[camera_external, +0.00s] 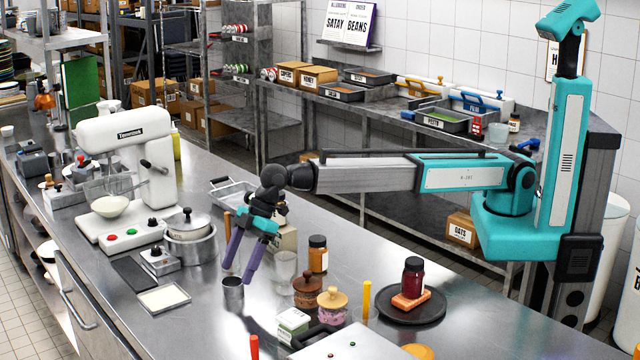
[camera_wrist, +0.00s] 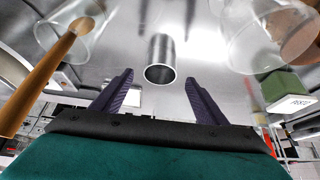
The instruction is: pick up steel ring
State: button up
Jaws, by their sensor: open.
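The steel ring (camera_external: 233,296) is a short, shiny metal tube standing upright on the steel counter. In the wrist view the steel ring (camera_wrist: 160,58) shows as a tube centred between and beyond my fingertips, with its open end facing the camera. My gripper (camera_external: 237,272) has purple fingers spread apart, with nothing between them, and points down at the ring's top. In the wrist view my gripper (camera_wrist: 159,76) is open with a finger on each side of the ring's line. Whether the tips touch or overlap the rim cannot be told.
A clear glass (camera_external: 285,268) and brown-lidded jars (camera_external: 307,292) stand close on the right. A white tray (camera_external: 164,298) and a pot (camera_external: 190,240) are on the left. A wooden-handled tool in a clear cup (camera_wrist: 68,45) is near my gripper.

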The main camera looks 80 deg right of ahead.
aim_at(225, 298)
jog(key=shift+p+x, duration=1.05)
jog(key=shift+x, duration=1.45)
jog(key=c, duration=1.1)
jog(key=shift+c, duration=0.2)
jog(key=shift+r, duration=0.15)
notch_tip(225, 298, up, 10)
jog(key=b, duration=0.3)
